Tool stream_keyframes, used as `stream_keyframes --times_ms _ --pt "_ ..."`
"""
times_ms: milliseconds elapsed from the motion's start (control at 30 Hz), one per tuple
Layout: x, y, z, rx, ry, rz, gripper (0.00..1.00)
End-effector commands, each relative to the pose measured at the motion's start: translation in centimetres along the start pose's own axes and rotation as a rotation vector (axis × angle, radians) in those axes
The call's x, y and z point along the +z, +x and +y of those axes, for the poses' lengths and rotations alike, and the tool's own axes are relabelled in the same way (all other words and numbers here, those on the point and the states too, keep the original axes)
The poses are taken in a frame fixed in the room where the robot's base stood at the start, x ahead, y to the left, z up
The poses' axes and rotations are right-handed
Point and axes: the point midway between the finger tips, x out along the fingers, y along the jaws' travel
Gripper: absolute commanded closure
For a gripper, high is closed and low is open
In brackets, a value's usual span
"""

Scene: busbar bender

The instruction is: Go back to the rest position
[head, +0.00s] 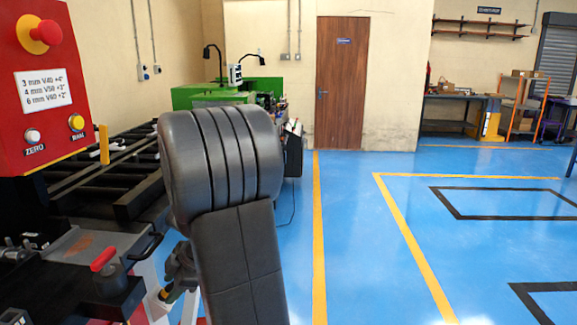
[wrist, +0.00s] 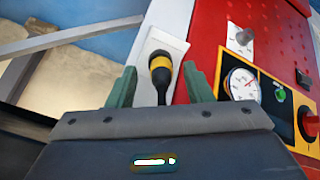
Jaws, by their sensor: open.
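In the wrist view my gripper (wrist: 158,68) shows two green fingers spread apart, with nothing held between them. In the head view my dark arm link fills the middle and hides most of the wrist.
The bender's red panel (head: 46,95) with buttons stands at the left. A red-handled lever (head: 104,259) is below it. The red machine body (wrist: 262,45) carries a gauge (wrist: 243,84). Blue floor (head: 360,270) right of my arm is clear.

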Motion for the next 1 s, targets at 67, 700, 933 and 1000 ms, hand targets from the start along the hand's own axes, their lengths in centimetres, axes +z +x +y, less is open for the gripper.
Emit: stream_keyframes --times_ms 67,700,933,1000 --pt "0.0 -0.1 0.0 -0.001 0.000 0.000 0.54" --pt "0.0 -3.8 0.1 0.004 0.000 0.000 0.54" --pt "0.0 -8.5 0.1 0.005 0.001 0.000 0.54" --pt "0.0 -9.9 0.1 0.004 0.001 0.000 0.54"
